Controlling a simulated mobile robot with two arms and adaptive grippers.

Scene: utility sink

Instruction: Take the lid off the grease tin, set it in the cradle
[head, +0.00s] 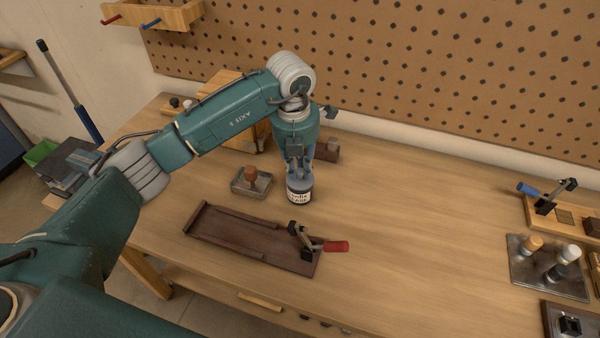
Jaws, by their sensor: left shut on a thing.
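The grease tin (299,195), small and round with a pale label and dark print, stands upright on the workbench near the middle. My left gripper (299,176) points straight down over it, its fingers shut around the tin's top, where the lid sits. The fingers hide most of the lid; I see no gap between lid and tin. A dark wooden fixture (225,225) with raised edges and a red-handled toggle clamp lies in front of the tin; I cannot tell whether it is the cradle. My right gripper is not in view.
A small metal tray (238,186) with a wooden-knobbed piece stands just left of the tin. A brown block (328,151) and a wooden box (225,90) stand behind. Clamps and knobbed tools on a metal plate (520,265) line the right edge. The bench right of the tin is clear.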

